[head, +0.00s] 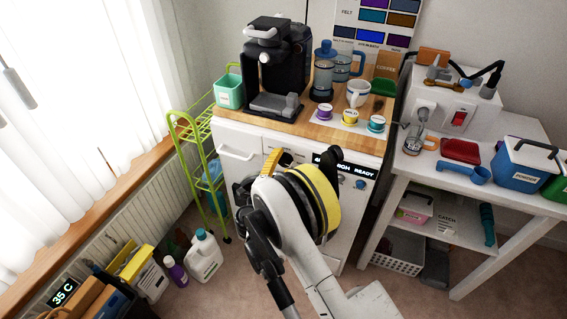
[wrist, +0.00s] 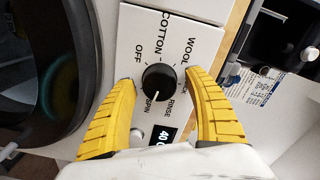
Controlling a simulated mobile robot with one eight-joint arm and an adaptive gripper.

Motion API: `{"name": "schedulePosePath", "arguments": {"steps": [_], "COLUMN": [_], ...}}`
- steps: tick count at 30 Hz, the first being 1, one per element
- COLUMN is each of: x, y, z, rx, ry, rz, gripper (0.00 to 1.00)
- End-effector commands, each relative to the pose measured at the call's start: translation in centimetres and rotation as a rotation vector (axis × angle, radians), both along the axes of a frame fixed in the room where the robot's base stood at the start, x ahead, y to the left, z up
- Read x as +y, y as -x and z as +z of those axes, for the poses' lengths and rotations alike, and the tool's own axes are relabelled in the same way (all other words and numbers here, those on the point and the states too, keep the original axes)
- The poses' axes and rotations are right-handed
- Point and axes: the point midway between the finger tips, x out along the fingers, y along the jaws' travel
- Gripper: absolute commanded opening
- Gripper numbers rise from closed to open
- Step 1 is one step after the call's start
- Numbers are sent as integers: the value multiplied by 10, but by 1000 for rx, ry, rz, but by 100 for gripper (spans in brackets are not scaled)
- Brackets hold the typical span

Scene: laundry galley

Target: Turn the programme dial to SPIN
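The programme dial (wrist: 158,78) is a round black knob on a white panel in the wrist view. Its white pointer mark points down and slightly left, toward the SPIN label (wrist: 148,105). OFF, COTTON, WOOL and RINSE are printed around it. My gripper (wrist: 160,80) is open, with one yellow finger on each side of the dial; gaps show between the fingertips and the knob. In the head view the dial is hidden behind my arm, and one yellow finger shows before the white washing machine (head: 345,225).
A display reading 40 (wrist: 162,135) sits below the dial. The dark round door (wrist: 45,75) is at left. A wooden worktop (head: 235,117) with a coffee machine (head: 275,70) lies above the washing machine. A green trolley (head: 190,130) stands left, a white table (head: 480,190) right.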

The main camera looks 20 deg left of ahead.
Motion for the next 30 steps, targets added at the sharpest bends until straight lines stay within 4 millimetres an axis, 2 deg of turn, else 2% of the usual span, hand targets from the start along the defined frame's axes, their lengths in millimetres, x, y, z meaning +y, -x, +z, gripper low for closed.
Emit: {"name": "schedulePosePath", "arguments": {"steps": [10, 21, 25, 30], "x": [0, 6, 6, 6], "y": [4, 62, 72, 75], "z": [0, 0, 0, 0], "rx": [1, 1, 1, 1], "ry": [0, 0, 0, 0], "rz": [0, 2, -2, -3], "gripper": [64, 64, 64, 64]}}
